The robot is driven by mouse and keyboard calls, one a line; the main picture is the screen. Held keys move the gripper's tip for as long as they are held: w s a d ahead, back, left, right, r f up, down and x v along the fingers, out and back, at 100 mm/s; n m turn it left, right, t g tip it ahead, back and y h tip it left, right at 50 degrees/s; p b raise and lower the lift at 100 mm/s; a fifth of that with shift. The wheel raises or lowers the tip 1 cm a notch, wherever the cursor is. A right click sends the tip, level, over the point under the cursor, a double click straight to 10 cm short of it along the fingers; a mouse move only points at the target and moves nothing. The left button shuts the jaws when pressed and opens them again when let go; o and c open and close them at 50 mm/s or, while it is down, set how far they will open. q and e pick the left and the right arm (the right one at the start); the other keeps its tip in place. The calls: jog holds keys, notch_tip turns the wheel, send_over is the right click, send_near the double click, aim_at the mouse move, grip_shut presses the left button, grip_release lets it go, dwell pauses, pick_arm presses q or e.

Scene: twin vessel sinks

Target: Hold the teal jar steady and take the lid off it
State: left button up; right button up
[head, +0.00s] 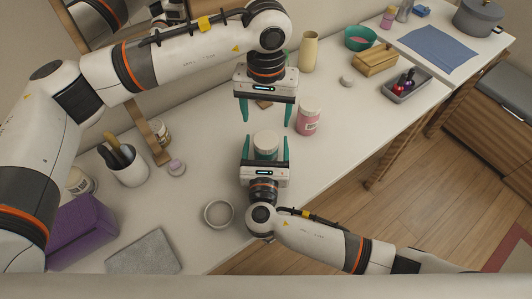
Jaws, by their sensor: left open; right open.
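The teal jar (265,154) stands on the white counter with its pale lid (266,139) on top. Its lower part is hidden by my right gripper. My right gripper (266,143), coming from the near side, is open with one finger on each side of the jar; I cannot tell whether they touch it. My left gripper (267,119) is open and empty. It appears above and beyond the jar in the picture, with its fingers pointing down toward the lid.
A pink jar (308,121) stands close to the right of my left gripper. A round grey bowl (218,213) sits at the near left. A utensil cup (126,166), purple box (82,232) and grey cloth (143,254) lie further left. The counter's front edge is close.

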aim_at(266, 140)
jog(key=shift+w, duration=0.15)
jog(key=shift+c, duration=0.5)
grip_shut()
pick_arm(q)
jog(key=m, duration=0.4)
jog(key=shift+f+m, duration=0.3)
jog(key=shift+f, duration=3.7)
